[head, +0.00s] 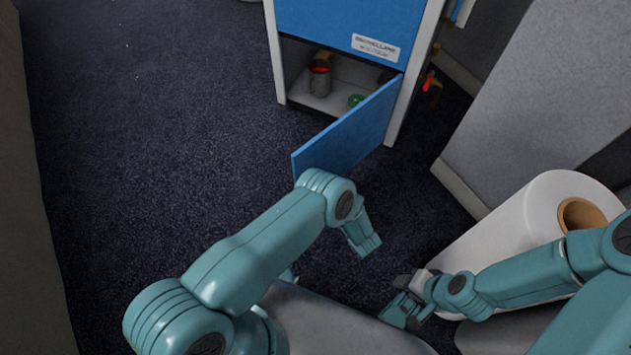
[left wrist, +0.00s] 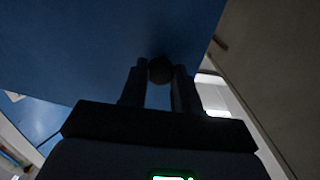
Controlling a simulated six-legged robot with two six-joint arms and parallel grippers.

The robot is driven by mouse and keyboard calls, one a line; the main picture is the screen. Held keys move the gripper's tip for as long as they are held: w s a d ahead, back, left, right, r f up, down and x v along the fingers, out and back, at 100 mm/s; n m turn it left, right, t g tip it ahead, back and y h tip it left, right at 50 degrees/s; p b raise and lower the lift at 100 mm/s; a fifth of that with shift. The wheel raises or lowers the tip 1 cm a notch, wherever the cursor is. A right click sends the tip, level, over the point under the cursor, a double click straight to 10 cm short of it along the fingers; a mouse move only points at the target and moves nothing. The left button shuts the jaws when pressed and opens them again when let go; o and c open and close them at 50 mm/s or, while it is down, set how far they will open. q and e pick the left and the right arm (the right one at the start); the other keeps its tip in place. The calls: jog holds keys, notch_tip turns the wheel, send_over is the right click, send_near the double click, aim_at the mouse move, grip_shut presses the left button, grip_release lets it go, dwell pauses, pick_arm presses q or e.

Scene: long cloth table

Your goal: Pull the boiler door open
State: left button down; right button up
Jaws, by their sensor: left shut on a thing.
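The boiler (head: 345,25) is a white cabinet with a blue front at the top of the head view. Its lower blue door (head: 345,135) stands wide open, hinged at the right, its free edge swung out toward me. In the left wrist view, my left gripper (left wrist: 160,76) is shut on a dark round knob (left wrist: 160,68) on the door's blue face (left wrist: 90,45). In the head view, my left arm hides the knob and fingertips. My right gripper (head: 403,302) is low, right of centre, away from the door; its jaw opening is unclear.
The open compartment holds a grey cylinder with a red rim (head: 320,78) and a small green item (head: 355,101). Red-handled valves (head: 431,84) are on the boiler's right side. A grey slab (head: 545,90) stands at the right. Dark carpet (head: 170,120) is clear on the left.

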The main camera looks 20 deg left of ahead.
pick_arm(q)
jog(key=c, duration=0.8)
grip_release()
jog(key=shift+s+d, duration=0.1)
jog(key=shift+d, duration=0.1)
